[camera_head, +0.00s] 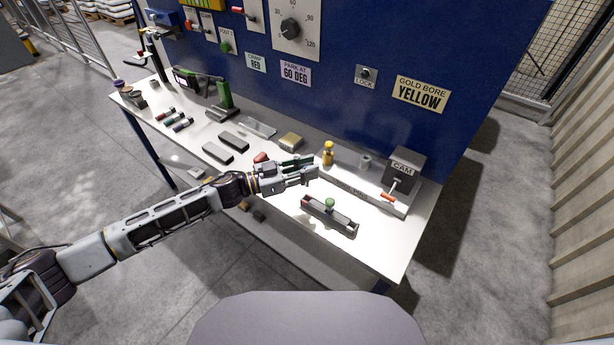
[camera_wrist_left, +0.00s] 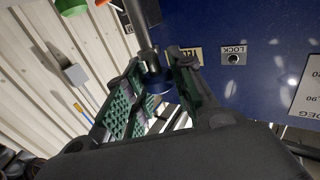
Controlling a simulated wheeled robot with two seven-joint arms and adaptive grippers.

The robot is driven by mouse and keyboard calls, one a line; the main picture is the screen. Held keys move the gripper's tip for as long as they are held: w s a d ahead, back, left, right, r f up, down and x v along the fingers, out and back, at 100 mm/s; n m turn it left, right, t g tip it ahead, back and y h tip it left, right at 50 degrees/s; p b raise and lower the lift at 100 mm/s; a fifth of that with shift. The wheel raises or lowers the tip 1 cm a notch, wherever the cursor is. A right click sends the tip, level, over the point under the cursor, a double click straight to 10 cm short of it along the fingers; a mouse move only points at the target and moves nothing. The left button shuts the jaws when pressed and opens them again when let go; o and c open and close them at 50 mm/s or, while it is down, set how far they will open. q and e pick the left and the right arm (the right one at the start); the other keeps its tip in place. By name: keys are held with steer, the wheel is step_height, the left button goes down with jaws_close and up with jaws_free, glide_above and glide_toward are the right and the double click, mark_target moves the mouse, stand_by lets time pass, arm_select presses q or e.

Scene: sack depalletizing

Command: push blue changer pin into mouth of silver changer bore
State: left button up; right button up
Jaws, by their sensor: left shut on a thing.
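My left gripper (camera_head: 314,173) reaches in from the left over the workbench, beside the yellow-topped piece. In the left wrist view its green-padded fingers (camera_wrist_left: 160,70) are closed around a dark blue round piece (camera_wrist_left: 157,84), which looks like the blue changer pin. A grey metal rod or cylinder (camera_wrist_left: 138,22) stands at the fingertips. I cannot tell whether it is part of the held piece or a separate thing. The held piece is hardly visible in the head view. I cannot identify the silver changer bore with certainty. My right gripper is not in view.
A yellow-topped piece (camera_head: 328,153), a short pale cylinder (camera_head: 365,161) and a grey CAM box (camera_head: 405,163) with a red-handled lever stand behind and right. A green-knobbed slide fixture (camera_head: 330,212) lies in front. The blue panel (camera_head: 350,50) bounds the bench behind.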

arm_select(q)
steer(key=shift+r, duration=0.6)
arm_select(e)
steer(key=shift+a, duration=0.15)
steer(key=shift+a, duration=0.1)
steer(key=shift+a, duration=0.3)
arm_select(q)
steer(key=shift+r, duration=0.15)
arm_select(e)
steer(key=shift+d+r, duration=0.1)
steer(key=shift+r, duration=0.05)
